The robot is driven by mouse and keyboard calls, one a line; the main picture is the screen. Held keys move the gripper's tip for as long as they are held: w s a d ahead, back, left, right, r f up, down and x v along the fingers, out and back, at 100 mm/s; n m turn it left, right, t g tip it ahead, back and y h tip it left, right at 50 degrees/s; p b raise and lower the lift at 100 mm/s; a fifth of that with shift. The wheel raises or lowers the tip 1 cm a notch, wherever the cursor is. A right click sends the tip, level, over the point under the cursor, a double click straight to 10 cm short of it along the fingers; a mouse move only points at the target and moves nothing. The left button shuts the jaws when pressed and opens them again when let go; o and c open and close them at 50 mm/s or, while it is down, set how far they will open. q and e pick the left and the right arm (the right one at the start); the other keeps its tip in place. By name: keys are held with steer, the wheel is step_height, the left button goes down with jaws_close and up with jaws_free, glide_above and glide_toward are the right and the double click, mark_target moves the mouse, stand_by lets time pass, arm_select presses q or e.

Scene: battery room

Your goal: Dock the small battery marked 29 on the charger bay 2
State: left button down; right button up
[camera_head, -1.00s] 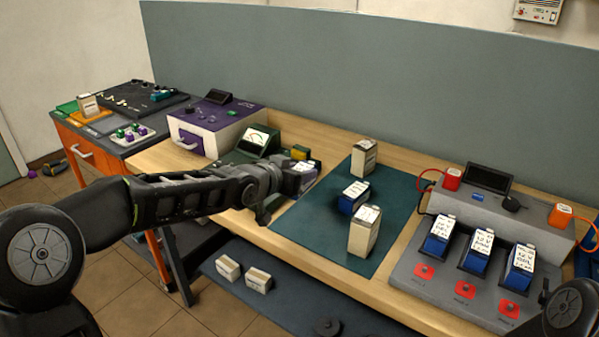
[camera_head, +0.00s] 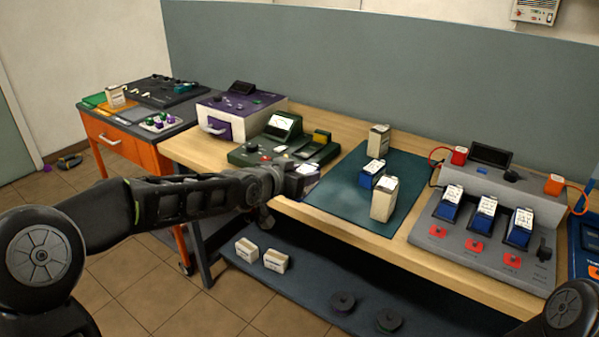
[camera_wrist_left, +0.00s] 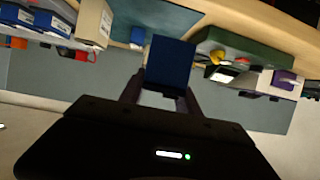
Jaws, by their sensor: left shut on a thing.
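My left gripper (camera_head: 293,183) is shut on a blue battery with a white label (camera_head: 307,170), near the table's front edge by the green tester. In the left wrist view the blue battery (camera_wrist_left: 170,62) sits between the fingers; its number cannot be read. The grey charger (camera_head: 475,238) stands at the right of the table. Its three bays each show a blue battery with a white label: left (camera_head: 448,207), middle (camera_head: 482,220) and right (camera_head: 518,233). Red pads lie in front of them, with markings too small to read. My right gripper is out of view.
A teal mat (camera_head: 340,190) between tester and charger holds two cream boxes (camera_head: 384,200), (camera_head: 379,139) and a blue battery (camera_head: 372,175). The green tester (camera_head: 290,145) and purple-topped box (camera_head: 238,112) stand left. A lower shelf (camera_head: 315,287) holds boxes and dark discs.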

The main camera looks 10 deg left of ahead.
arm_select(q)
steer(key=shift+d+f, duration=0.25)
steer(key=s+a+f+n+y, duration=0.1)
steer(key=s+a+f+y, duration=0.1)
steer(key=s+f, duration=0.3)
steer(key=s+a+f+n+y+p, duration=0.1)
steer(key=s+f, duration=0.4)
steer(key=f, duration=0.8)
steer(key=shift+s+a+n+t+y, duration=0.15)
steer(key=shift+a+n+t+y, duration=0.15)
steer(key=shift+a+n+y, duration=0.4)
steer(key=shift+d+f, duration=0.1)
steer(key=shift+d, duration=0.05)
